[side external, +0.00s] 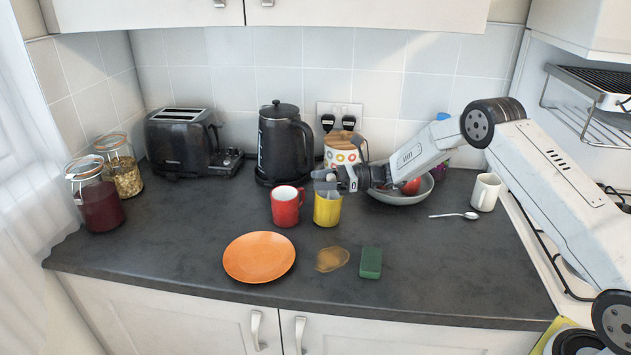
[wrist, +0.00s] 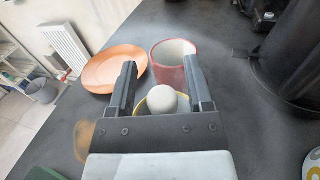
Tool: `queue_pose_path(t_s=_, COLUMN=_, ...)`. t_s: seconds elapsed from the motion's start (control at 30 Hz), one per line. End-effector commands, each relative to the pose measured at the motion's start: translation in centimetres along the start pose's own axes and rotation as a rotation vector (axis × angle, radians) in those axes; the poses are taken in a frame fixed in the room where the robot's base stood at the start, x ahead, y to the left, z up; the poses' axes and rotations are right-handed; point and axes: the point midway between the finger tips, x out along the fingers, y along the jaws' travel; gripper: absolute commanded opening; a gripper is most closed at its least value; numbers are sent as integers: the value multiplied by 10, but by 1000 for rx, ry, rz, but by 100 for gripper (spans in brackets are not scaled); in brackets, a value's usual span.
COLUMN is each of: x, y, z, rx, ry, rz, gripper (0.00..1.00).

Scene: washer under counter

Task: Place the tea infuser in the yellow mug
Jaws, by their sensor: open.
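The yellow mug (side external: 327,211) stands upright on the counter, right of the red mug. My gripper (side external: 328,184) is directly over its mouth. In the wrist view my gripper (wrist: 160,65) is open, with its two fingers apart on either side. A pale round thing, seemingly the tea infuser (wrist: 162,99), shows between the fingers, framed by the yellow mug's rim (wrist: 142,105). No finger visibly touches it. How deep it sits is hidden by the gripper body, and I cannot make it out in the side view.
The red mug (side external: 286,207) stands close beside the yellow mug. An orange plate (side external: 259,257), a brown spill (side external: 332,259) and a green sponge (side external: 371,263) lie in front. A kettle (side external: 284,145) and a grey bowl (side external: 402,196) are behind. A spoon (side external: 455,216) and white mug (side external: 485,192) are right.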

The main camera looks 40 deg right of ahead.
Motion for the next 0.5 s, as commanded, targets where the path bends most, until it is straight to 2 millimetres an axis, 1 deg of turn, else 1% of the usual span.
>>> queue_pose_path(t_s=0.03, x=-9, y=0, z=-3, rx=6, ry=4, rz=-5, gripper=65)
queue_pose_path(t_s=0.5, x=-86, y=-1, z=1, rx=-1, ry=-4, rz=-5, gripper=65)
